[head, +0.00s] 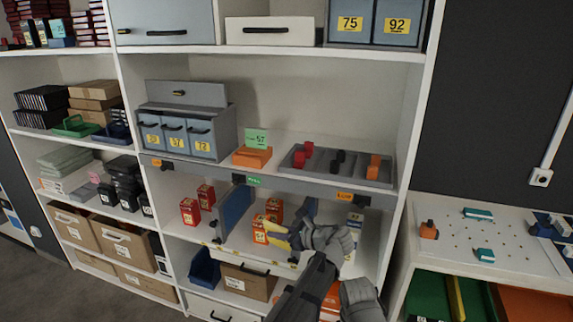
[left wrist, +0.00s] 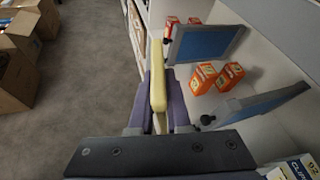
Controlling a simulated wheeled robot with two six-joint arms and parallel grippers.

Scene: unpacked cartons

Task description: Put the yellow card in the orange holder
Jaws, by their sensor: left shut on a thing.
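The yellow card (head: 276,229) is between the fingers of my left gripper (head: 291,234), in front of the middle shelf; it also shows in the left wrist view (left wrist: 158,76), on edge between the purple fingers (left wrist: 157,100). The gripper is shut on it. The orange holder (head: 252,158) sits on the shelf above, up and left of the gripper and apart from it. A green card (head: 256,138) marked 57 stands upright at the holder. My right gripper is not in view.
Red and orange boxes (head: 190,211) stand behind. A grey bin unit (head: 187,130) and a grey tray (head: 337,166) flank the holder. Cartons (left wrist: 22,40) stand on the floor.

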